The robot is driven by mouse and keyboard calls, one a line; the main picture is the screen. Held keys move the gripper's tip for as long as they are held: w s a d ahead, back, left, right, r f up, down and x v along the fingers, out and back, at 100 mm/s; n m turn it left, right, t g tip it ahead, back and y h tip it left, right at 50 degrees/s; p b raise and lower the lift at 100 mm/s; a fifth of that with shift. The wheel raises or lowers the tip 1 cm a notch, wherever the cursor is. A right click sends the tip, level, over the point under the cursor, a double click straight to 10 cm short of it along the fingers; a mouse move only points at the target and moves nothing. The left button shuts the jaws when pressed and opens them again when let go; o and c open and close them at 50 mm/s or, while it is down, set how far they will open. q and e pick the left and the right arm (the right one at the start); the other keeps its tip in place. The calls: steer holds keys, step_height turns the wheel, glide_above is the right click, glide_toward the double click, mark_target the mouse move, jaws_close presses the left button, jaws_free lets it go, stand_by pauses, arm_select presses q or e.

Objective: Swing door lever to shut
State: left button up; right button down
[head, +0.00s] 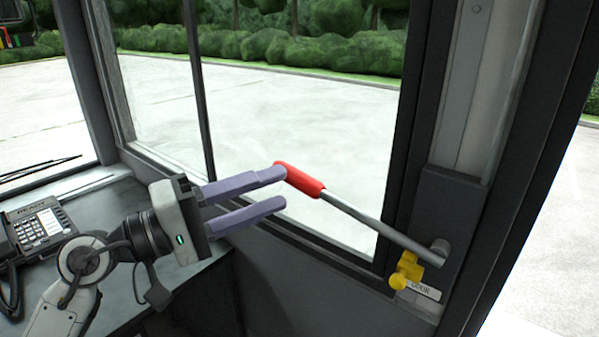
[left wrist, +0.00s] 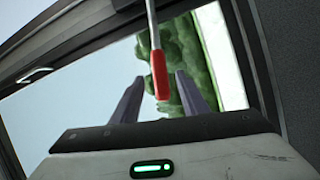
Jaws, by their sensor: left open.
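The door lever is a grey metal rod (head: 365,219) with a red grip (head: 300,180) at its upper left end. Its lower right end meets a pivot (head: 436,252) on the dark door post, beside a yellow latch piece (head: 406,270) and a DOOR label (head: 424,289). My left gripper (head: 285,189) is open, with purple fingers pointing right; the upper fingertip is close to the end of the red grip. Whether they touch I cannot tell. In the left wrist view the red grip (left wrist: 159,75) shows between the two open fingers (left wrist: 153,82). My right gripper is not in view.
A desk telephone (head: 40,228) sits on the grey counter (head: 105,200) at the left. A large window with dark frames (head: 405,130) stands behind the lever. An opening onto pale pavement (head: 560,220) lies at the right.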

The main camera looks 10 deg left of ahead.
mark_target(292, 182)
arm_select(q)
steer(key=p+x, duration=0.1)
steer(key=x, duration=0.4)
steer(key=shift+w+d+r, duration=0.1)
steer(key=shift+d+r, duration=0.05)
steer(key=shift+w+d, duration=0.2)
steer(key=shift+d, duration=0.05)
jaws_close()
